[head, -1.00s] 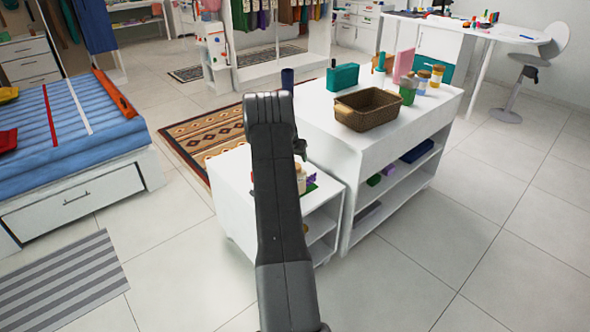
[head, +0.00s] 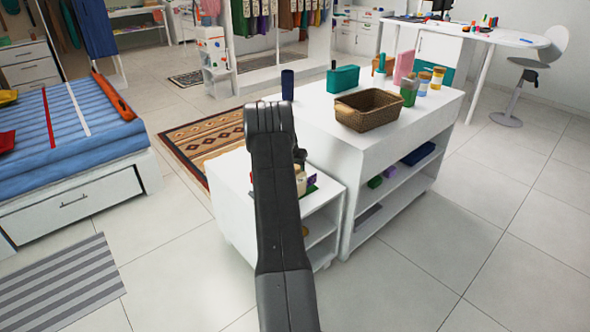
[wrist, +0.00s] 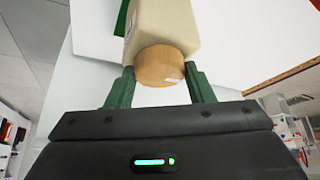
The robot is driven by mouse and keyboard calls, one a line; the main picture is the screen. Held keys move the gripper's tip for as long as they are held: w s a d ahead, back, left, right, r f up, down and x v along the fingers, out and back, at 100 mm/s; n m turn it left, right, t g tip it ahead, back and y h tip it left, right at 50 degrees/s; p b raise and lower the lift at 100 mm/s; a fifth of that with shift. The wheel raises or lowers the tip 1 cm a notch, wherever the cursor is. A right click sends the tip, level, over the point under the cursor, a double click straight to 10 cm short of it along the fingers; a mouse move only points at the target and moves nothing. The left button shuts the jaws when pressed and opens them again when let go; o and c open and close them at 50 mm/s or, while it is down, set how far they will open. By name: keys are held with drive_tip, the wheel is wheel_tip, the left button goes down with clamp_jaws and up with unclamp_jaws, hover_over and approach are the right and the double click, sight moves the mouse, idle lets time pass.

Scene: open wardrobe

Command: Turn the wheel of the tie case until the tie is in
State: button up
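The tie case (wrist: 163,22) is a beige block with a round wooden wheel (wrist: 161,66) on its near end in the wrist view. My gripper (wrist: 160,82) has its two green fingers on either side of the wheel, and both seem to touch it. In the head view the case (head: 301,183) is a small beige patch on the low white cabinet, mostly hidden behind my arm. My gripper is hidden there too. I cannot make out a tie at the case.
The low white cabinet (head: 232,194) stands beside a taller white unit (head: 335,140) bearing a wicker basket (head: 368,110), a teal box (head: 342,79) and jars. A blue bed (head: 70,128) is at left.

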drive_tip(key=shift+f, duration=0.1)
drive_tip(key=shift+f+m+b, duration=0.15)
drive_tip(key=shift+m+b, duration=0.15)
drive_tip(key=shift+b, duration=0.4)
drive_tip(key=m+h+b, duration=0.1)
drive_tip(key=m+b, duration=0.1)
drive_tip(key=b, duration=0.1)
drive_tip(key=shift+g, duration=0.3)
drive_tip(key=m+h, duration=0.1)
drive_tip(key=m, duration=0.1)
drive_tip(key=m+g+b, duration=0.1)
drive_tip(key=shift+r+m+h, duration=0.2)
drive_tip(key=shift+m+h, duration=0.2)
drive_tip(key=m+g+p, duration=0.1)
drive_tip(key=m, duration=0.2)
drive_tip(key=shift+r+m+g+h, duration=0.15)
drive_tip(key=shift+m+g+h, duration=0.15)
drive_tip(key=shift+g+h, duration=0.1)
drive_tip(key=m+g+p, duration=0.1)
drive_tip(key=m+p, duration=0.3)
drive_tip(key=shift+g, duration=0.4)
drive_tip(key=shift+s+m+g+p, duration=0.1)
drive_tip(key=shift+m+g+p, duration=0.2)
drive_tip(key=shift+m+p, duration=0.25)
